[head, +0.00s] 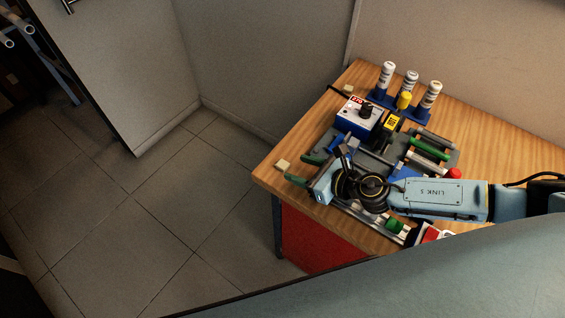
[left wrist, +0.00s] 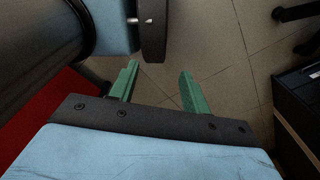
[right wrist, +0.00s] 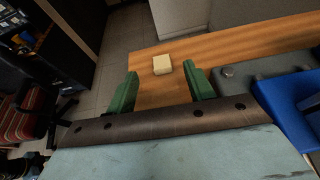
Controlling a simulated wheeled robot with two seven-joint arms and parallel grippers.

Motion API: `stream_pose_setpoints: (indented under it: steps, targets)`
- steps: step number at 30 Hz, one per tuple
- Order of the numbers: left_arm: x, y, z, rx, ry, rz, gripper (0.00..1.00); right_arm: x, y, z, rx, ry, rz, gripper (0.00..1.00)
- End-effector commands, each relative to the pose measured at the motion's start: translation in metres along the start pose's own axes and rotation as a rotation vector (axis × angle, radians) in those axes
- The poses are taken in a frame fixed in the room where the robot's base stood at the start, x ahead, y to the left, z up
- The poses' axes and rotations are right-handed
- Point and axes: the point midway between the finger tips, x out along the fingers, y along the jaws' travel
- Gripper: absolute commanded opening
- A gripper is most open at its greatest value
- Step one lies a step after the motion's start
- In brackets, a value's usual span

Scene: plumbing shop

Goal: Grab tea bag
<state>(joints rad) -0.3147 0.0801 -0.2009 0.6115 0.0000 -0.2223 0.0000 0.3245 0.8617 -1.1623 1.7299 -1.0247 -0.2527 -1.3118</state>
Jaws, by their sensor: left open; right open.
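A small cream square pad, which looks like the tea bag (head: 283,166), lies near the left corner of the wooden table (head: 268,178). My right gripper (head: 303,170) is open and empty, its green fingers pointing at the pad. In the right wrist view the cream pad (right wrist: 162,65) shows just beyond the gap between the fingertips (right wrist: 160,71), apart from both. A similar cream piece (head: 347,89) lies at the table's back edge. My left gripper (left wrist: 159,72) is open and empty, with floor behind it; it is not in the head view.
A blue box with a black knob (head: 360,115), several white-topped cylinders (head: 388,72) in blue holders, and a grey mat with tools crowd the table right of the pad. A red panel (head: 315,240) is under the table.

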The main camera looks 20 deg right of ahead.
Motion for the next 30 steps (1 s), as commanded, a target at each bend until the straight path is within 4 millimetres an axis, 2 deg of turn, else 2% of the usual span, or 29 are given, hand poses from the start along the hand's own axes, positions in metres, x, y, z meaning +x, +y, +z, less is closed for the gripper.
stream_pose_setpoints:
  steps: [3,6,13,22,30]
  targets:
    - [0.001,-0.003,-0.018,0.001,0.028,-0.004,0.47,0.007,0.0,-0.001,0.0,0.0,0.001,0.53]
    - [0.002,-0.004,-0.028,0.001,0.045,-0.005,0.47,0.019,0.0,-0.001,0.0,-0.001,0.001,0.53]
    - [0.005,-0.004,-0.023,0.0,0.037,-0.005,0.47,0.051,0.0,-0.004,-0.001,0.0,0.001,0.53]
    - [0.005,-0.003,-0.014,0.0,0.023,-0.003,0.47,0.056,-0.001,-0.004,0.0,0.001,0.0,0.53]
    - [0.005,-0.003,-0.014,-0.001,0.022,-0.003,0.47,0.056,-0.001,-0.004,0.0,0.001,0.0,0.19]
